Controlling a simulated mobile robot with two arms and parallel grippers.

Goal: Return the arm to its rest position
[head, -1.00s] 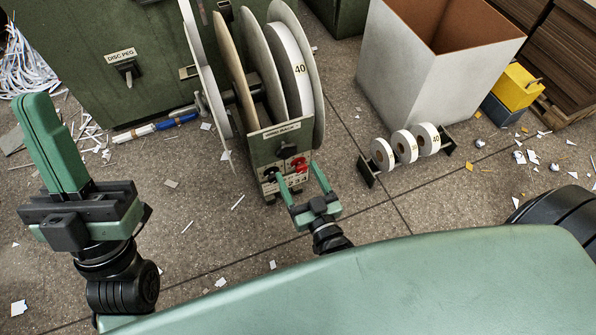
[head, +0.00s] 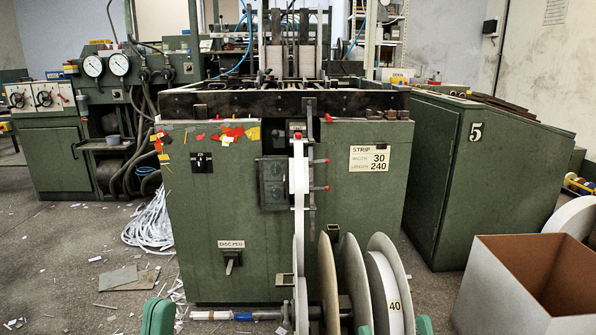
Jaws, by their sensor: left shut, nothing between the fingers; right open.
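My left gripper (head: 158,315) shows only as green fingertips at the bottom edge, left of centre. The fingers are together with nothing between them. My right gripper (head: 395,327) shows as two green fingertips at the bottom edge, apart, in front of the large reel discs (head: 383,285), one marked 40. The rest of both arms is below the picture, so their pose is hidden.
A green machine (head: 210,250) with a strip sign (head: 369,159) and a disc peg (head: 231,262) stands ahead. A green cabinet (head: 435,170) marked 5 and an open white box (head: 510,300) stand at right. Paper strips (head: 152,225) litter the floor at left.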

